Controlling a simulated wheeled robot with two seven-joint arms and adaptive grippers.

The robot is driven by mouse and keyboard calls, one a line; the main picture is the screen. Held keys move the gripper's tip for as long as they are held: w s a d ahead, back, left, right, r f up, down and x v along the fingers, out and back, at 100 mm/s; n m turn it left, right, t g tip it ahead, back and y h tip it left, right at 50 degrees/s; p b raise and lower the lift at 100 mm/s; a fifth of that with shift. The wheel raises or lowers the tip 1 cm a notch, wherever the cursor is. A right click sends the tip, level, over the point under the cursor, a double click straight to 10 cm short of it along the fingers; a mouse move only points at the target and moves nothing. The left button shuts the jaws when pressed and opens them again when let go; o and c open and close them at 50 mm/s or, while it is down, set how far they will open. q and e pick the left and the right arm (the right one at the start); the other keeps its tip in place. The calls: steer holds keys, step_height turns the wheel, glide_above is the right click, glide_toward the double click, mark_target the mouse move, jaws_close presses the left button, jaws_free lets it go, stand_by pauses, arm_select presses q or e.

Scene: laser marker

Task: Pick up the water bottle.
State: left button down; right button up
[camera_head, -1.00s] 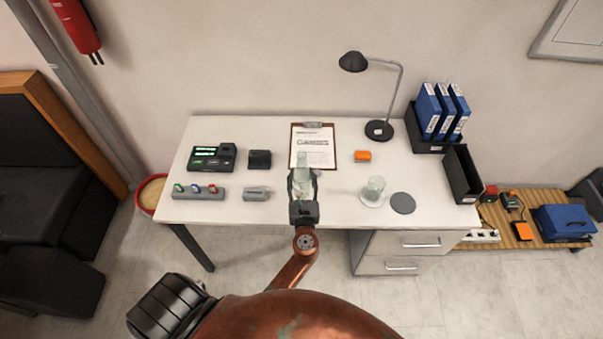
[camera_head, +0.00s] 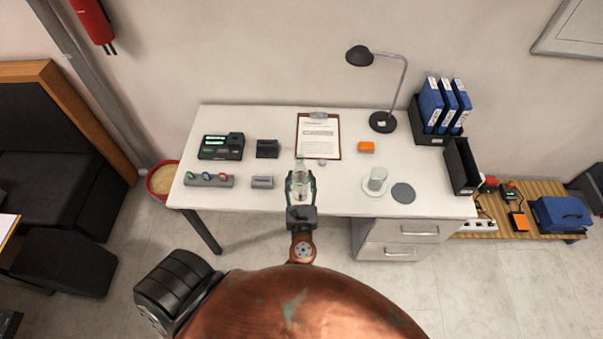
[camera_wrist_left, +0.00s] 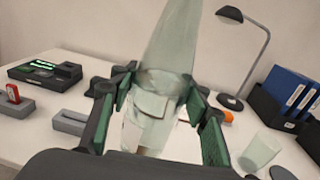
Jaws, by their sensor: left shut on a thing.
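The clear water bottle (camera_head: 301,178) stands roughly upright between the fingers of my left gripper (camera_head: 301,190), over the front edge of the desk in the head view. In the left wrist view the bottle (camera_wrist_left: 170,45) rises between the green-padded fingers of the left gripper (camera_wrist_left: 160,108), which is shut on it. Its lower part shows between the fingers. Whether its base is clear of the desk is hard to tell. My right gripper is not in view.
A small grey piece (camera_head: 322,162) lies at the clipboard's lower edge.

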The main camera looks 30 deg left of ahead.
arm_select(q)
steer(key=shift+s+d+r+p, duration=0.15)
steer(key=shift+s+r+p, duration=0.2)
steer(key=shift+s, duration=0.3)
steer(key=shift+d+r, duration=0.1)
steer(key=shift+r, duration=0.05)
